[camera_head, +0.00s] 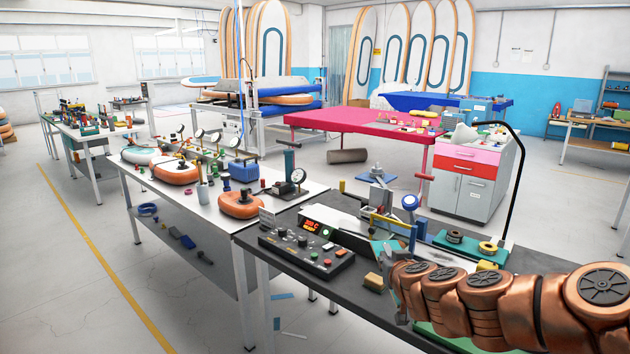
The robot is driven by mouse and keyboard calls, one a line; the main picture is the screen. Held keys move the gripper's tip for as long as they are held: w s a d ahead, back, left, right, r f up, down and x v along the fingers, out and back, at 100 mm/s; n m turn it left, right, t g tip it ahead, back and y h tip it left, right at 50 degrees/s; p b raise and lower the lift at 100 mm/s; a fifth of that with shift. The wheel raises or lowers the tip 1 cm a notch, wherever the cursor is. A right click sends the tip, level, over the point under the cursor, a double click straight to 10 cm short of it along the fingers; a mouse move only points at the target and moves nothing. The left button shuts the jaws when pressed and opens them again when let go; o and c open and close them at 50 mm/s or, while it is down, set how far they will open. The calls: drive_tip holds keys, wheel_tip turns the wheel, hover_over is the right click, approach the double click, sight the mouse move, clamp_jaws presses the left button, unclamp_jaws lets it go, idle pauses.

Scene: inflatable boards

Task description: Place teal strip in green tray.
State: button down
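My copper-coloured arm reaches in from the right edge, low over the dark bench. My gripper (388,268) is at its left end above the bench, small and partly hidden by the arm's links. A small teal-grey piece (384,251) shows at the gripper; I cannot tell whether it is the teal strip or part of the gripper, or whether the fingers are closed on it. A green surface (447,339) shows below my arm, mostly hidden; it may be the green tray. A flat green base (462,246) with spools lies further back on the bench.
A tan block (373,281) lies near my gripper.

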drive_tip(key=m+h, duration=0.2)
drive_tip(key=h, duration=0.1)
drive_tip(key=shift+s+r, duration=0.1)
drive_tip(key=shift+s+d+r+m+h, duration=0.2)
drive_tip(key=shift+s+r+m+h, duration=0.05)
drive_tip(key=shift+m+h, duration=0.25)
drive_tip(key=shift+s+d+r+m+h, duration=0.2)
drive_tip(key=shift+m+h, duration=0.3)
drive_tip(key=shift+g, duration=0.3)
